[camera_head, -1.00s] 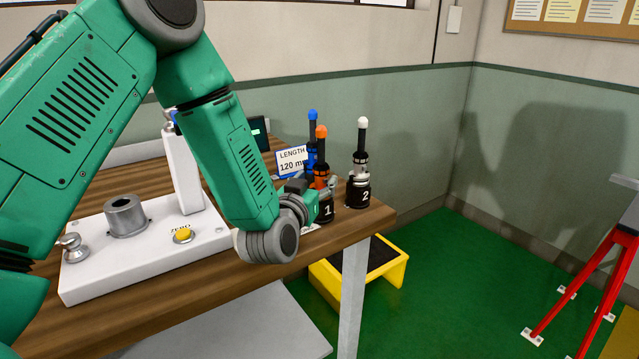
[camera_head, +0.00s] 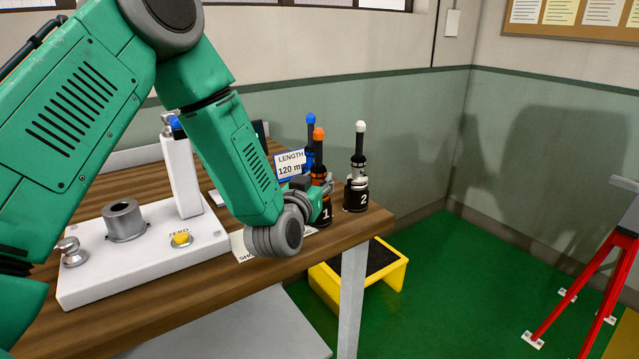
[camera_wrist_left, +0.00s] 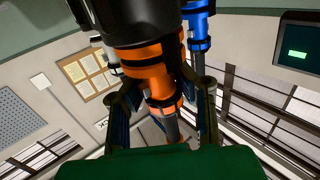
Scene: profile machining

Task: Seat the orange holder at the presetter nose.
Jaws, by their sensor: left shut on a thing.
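The orange holder (camera_head: 318,170), with a dark shank and orange ball tip, is upright at the black pot marked 1 (camera_head: 326,213) near the table's right end. My left gripper (camera_head: 314,186) is at it, partly hidden by my wrist. In the left wrist view my fingers (camera_wrist_left: 165,102) are shut around the orange body (camera_wrist_left: 150,72). Its lower end meets a dark round part there; I cannot tell whether it is lifted. The presetter's grey nose (camera_head: 124,222) is an empty upright ring on a white base (camera_head: 90,285) at the left.
A blue holder (camera_head: 310,150) stands close behind the orange one. A white-tipped holder (camera_head: 358,165) stands in pot 2 (camera_head: 356,197) to the right. The presetter column (camera_head: 182,175), yellow zero button (camera_head: 181,239) and knob (camera_head: 72,251) surround the nose. A length sign (camera_head: 291,164) stands behind.

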